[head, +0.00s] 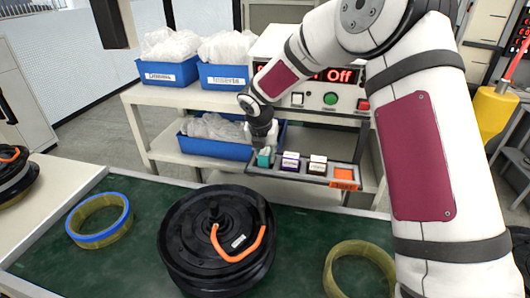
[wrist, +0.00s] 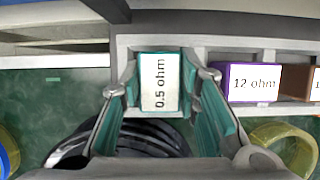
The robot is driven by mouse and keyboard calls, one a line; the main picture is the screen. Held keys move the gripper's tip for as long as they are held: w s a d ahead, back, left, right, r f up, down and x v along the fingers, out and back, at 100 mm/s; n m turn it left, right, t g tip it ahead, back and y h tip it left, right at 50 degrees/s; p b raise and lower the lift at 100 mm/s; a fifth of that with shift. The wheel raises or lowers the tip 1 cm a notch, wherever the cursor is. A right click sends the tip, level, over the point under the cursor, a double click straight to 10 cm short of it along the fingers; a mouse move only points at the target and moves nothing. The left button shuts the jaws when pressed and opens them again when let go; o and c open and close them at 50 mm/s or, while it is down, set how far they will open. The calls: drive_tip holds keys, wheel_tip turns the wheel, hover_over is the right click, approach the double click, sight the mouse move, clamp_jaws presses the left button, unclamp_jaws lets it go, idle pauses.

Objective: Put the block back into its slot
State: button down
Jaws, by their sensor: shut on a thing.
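In the head view my gripper (head: 265,148) holds the teal block (head: 264,158) at the left end of the grey slotted tray (head: 314,178). In the wrist view the block lies over or in the leftmost compartment of the tray (wrist: 196,42). I cannot tell how deep it sits. The block's lower part is hidden.
Behind is a control box (head: 330,97) reading "Off". The black hub motor (head: 218,240) and yellow rings stand on the green bench (head: 135,262).

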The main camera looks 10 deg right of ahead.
drive_tip(key=c, duration=1.2)
unclamp_jaws()
drive_tip(key=shift+f, duration=0.15)
drive_tip(key=v, duration=1.2)
drive_tip(key=shift+s+r, duration=0.15)
drive_tip(key=shift+r, duration=0.1)
drive_tip(key=s+d+r+m, duration=0.4)
drive_tip(key=s+r+m, duration=0.1)
drive_tip(key=s+m, duration=0.35)
drive_tip(key=s+d+r+m, duration=0.3)
drive_tip(key=s+r+m, duration=0.3)
drive_tip(key=s, duration=0.4)
drive_tip(key=s+d+f+m+y, duration=0.1)
drive_tip(key=s+m, duration=0.7)
drive_tip(key=s, duration=0.1)
drive_tip(key=s+d+f+m+t, duration=0.1)
drive_tip(key=s+m, duration=0.7)
drive_tip(key=m, duration=0.1)
drive_tip(key=shift+s+f+y, duration=0.25)
drive_tip(key=shift+s+y, duration=0.1)
drive_tip(key=shift+y, duration=0.05)
drive_tip(key=shift+d, duration=0.1)
